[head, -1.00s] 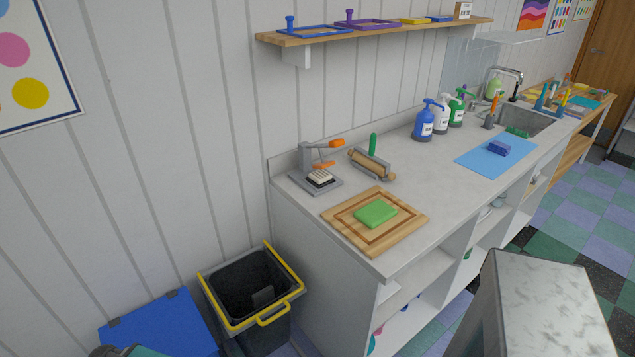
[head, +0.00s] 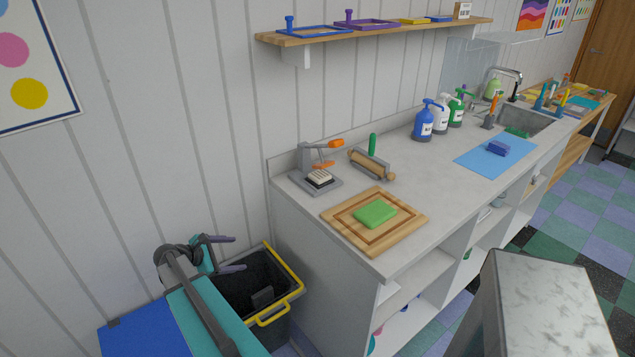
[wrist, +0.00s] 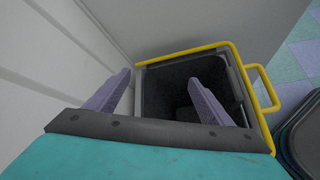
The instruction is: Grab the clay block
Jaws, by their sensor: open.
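A flat green block (head: 376,213), which looks like the clay block, lies on a wooden board (head: 337,218) at the near end of the counter. A smaller blue block (head: 499,148) lies on a light blue mat (head: 472,160) farther right; I cannot tell its material. My gripper (head: 238,253) is open and empty over the grey bin, left of and lower than the counter top. In the wrist view its two purple fingers (wrist: 160,77) stand apart above the bin, with no block in sight.
The grey bin (head: 283,290) with a yellow rim stands against the counter's end. A grey press (head: 316,180) and a rolling pin (head: 371,165) sit behind the board. A wall shelf (head: 290,40) hangs above. The counter between board and mat is clear.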

